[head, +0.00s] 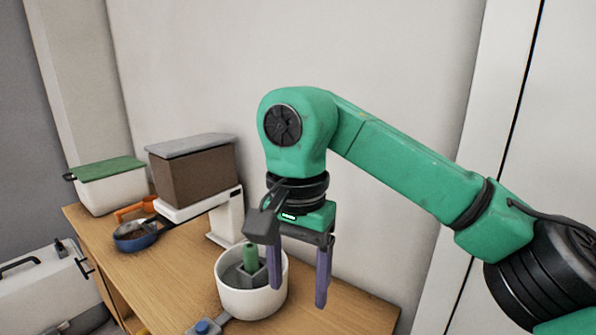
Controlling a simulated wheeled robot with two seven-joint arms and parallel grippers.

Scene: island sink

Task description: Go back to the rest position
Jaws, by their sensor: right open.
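My right gripper (297,274) hangs down from the green arm that comes in from the right. Its two purple-grey fingers are apart and point downward. One finger overlaps the right side of the white bowl (238,306) in the picture, and the other is to its right, over the wooden counter (352,312). I see nothing between the fingers. In the bowl stands a grey item with a green upright part (250,257). My left gripper is not in view.
A brown box with a grey lid (190,177) sits on a white stand behind the bowl. A white container with a green lid (107,189), a blue pan (133,238) and an orange item (136,210) are at the left. A wall stands close behind the counter.

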